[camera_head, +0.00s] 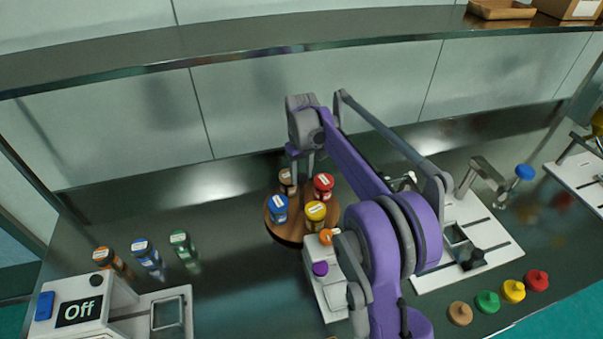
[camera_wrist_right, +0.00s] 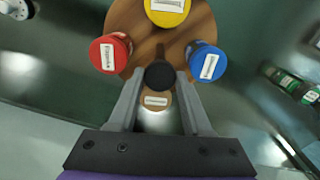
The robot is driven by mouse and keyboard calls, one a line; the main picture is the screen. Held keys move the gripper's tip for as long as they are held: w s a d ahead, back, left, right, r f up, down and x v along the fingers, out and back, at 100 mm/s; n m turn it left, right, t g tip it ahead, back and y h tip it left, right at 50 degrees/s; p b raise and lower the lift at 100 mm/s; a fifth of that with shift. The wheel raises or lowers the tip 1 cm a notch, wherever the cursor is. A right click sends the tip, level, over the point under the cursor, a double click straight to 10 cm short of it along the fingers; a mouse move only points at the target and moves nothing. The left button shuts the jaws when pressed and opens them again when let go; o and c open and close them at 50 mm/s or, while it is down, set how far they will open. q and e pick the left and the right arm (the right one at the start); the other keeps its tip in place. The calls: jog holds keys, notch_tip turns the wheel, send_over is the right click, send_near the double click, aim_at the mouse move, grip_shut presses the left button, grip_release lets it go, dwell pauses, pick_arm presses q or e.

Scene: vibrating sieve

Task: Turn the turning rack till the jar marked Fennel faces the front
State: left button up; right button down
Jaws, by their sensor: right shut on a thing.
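The turning rack (camera_head: 287,236) is a round wooden disc on the counter. It also shows in the right wrist view (camera_wrist_right: 131,14). It carries a yellow jar (camera_head: 315,211), a blue jar (camera_head: 278,208), a red jar (camera_head: 323,186) and a brown jar (camera_head: 287,181). In the head view, yellow and blue are at the near side, red and brown at the far side. The lid labels are too small to read surely, so I cannot tell which is Fennel. My right gripper (camera_wrist_right: 160,80) is shut on the black knob (camera_wrist_right: 160,74) at the rack's middle. My left gripper is out of view.
Orange, blue and green jars (camera_head: 150,258) stand left of the rack. A machine marked Off (camera_head: 80,310) is at the front left. A white device with a purple knob (camera_head: 325,285) stands close in front of the rack. Several coloured knobs (camera_head: 487,301) lie at right.

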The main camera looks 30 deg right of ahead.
jog(key=shift+n, duration=3.9)
jog(key=shift+c, duration=1.7)
grip_release()
notch_tip(320, 180, up, 8)
jog(key=shift+f+p, duration=0.2)
jog(key=shift+p, duration=0.15)
